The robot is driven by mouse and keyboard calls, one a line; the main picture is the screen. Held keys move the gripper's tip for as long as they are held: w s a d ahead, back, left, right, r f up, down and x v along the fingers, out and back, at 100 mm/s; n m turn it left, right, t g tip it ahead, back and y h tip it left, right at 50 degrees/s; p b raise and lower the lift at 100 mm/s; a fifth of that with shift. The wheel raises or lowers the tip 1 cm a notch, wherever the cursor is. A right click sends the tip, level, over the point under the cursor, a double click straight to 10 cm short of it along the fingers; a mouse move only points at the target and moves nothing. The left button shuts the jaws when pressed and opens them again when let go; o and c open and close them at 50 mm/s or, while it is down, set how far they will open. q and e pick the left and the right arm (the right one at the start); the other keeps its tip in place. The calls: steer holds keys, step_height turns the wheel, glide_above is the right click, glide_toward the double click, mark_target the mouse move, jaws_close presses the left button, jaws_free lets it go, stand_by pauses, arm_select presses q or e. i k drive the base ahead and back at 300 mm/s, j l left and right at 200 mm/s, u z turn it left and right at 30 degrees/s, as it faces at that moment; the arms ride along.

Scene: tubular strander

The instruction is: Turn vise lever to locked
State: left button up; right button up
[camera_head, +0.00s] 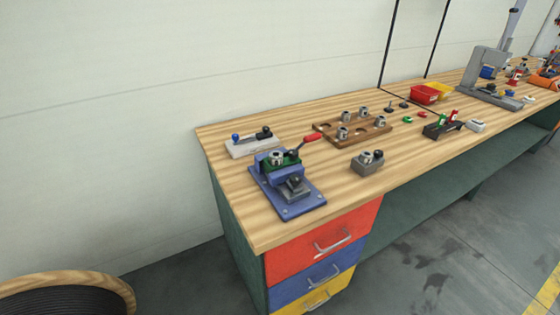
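A blue vise (285,196) stands on the near left part of the wooden workbench. A round metal part (277,158) sits at its top, beside a green piece. A lever with a red handle (312,138) shows just behind and to the right of the vise, pointing up and to the right. I cannot tell from this view whether the lever is in the locked position. Neither of my grippers is in view.
A grey block with knobs (252,143) lies behind the vise. A brown wooden tray (327,128) with metal parts and a small grey block (367,163) are to its right. Red and yellow bins (424,95) stand farther back. The bench's (240,220) front left is clear.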

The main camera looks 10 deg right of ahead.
mark_target(312, 138)
steer(key=i+l+u, duration=0.2)
steer(key=l, duration=0.55)
steer(key=i+l+u, duration=0.1)
steer(key=l+u, duration=0.15)
steer(key=l, duration=0.55)
steer(key=l+u, duration=0.2)
steer(key=l, duration=0.55)
